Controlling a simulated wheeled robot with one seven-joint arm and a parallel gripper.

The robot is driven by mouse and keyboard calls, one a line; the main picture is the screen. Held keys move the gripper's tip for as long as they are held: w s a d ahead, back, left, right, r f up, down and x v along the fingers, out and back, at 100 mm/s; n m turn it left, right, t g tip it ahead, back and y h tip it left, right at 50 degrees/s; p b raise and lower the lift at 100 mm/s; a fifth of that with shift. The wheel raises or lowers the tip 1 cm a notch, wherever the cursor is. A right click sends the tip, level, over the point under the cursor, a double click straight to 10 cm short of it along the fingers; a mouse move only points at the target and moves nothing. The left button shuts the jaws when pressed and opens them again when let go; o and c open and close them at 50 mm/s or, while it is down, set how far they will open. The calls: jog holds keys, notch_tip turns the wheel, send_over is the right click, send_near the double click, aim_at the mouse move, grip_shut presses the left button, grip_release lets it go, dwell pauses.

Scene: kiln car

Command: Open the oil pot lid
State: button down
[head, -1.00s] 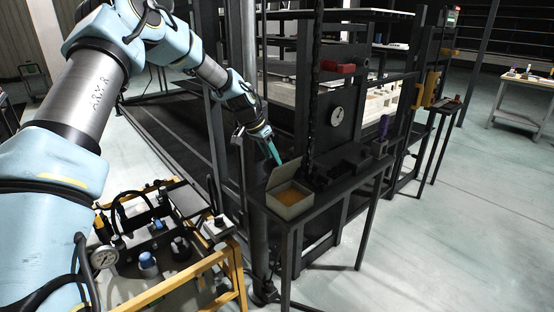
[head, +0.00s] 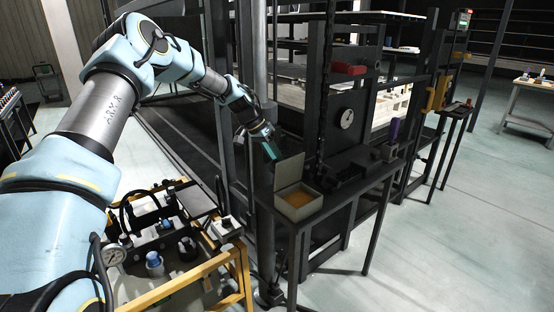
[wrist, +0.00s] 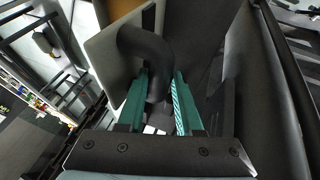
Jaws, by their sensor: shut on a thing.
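The oil pot (head: 297,206) is a grey box with amber oil showing inside, on the dark bench in the head view. Its lid (head: 289,171) stands raised at the back edge, roughly upright, so the pot's mouth is open. My gripper (head: 273,153) is at the lid's upper left, behind it. In the wrist view, the lid (wrist: 108,50) is a grey plate with a dark curved handle (wrist: 148,48). The handle's end lies between the teal fingers of my gripper (wrist: 160,88), which are shut on it. The exact contact at the fingertips is partly hidden.
The dark bench (head: 345,184) carries black trays and a purple bottle (head: 394,131) right of the pot. A post and chain rise behind it, with a dial gauge (head: 347,118). A yellow-framed cart (head: 190,275) stands at left.

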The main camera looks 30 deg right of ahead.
jog(key=shift+w+a, duration=0.1)
jog(key=c, duration=0.6)
grip_release()
jog(key=b+v, duration=0.3)
jog(key=v, duration=0.7)
jog(key=shift+a+r, duration=0.1)
jog(key=shift+r, duration=0.3)
jog(key=shift+a, duration=0.1)
jog(key=s+a+f+n+t+y, duration=0.2)
jog(key=s+a+n, duration=0.25)
jog(key=a, duration=0.95)
jog(key=s+a+f+n+t+y, duration=0.15)
jog(key=s+a+n, duration=0.3)
jog(key=a, duration=0.85)
jog(key=s+a+n, duration=0.1)
jog(key=s+a, duration=0.3)
jog(key=s+a+f+n+y, duration=0.1)
jog(key=s+a+n, duration=0.1)
jog(key=s+a, duration=0.2)
jog(key=s+a+n, duration=0.1)
jog(key=s+a, duration=0.3)
jog(key=a, duration=0.1)
jog(key=shift+s+f+n+t+y, duration=0.25)
jog(key=shift+n+t, duration=0.1)
jog(key=shift+n, duration=0.05)
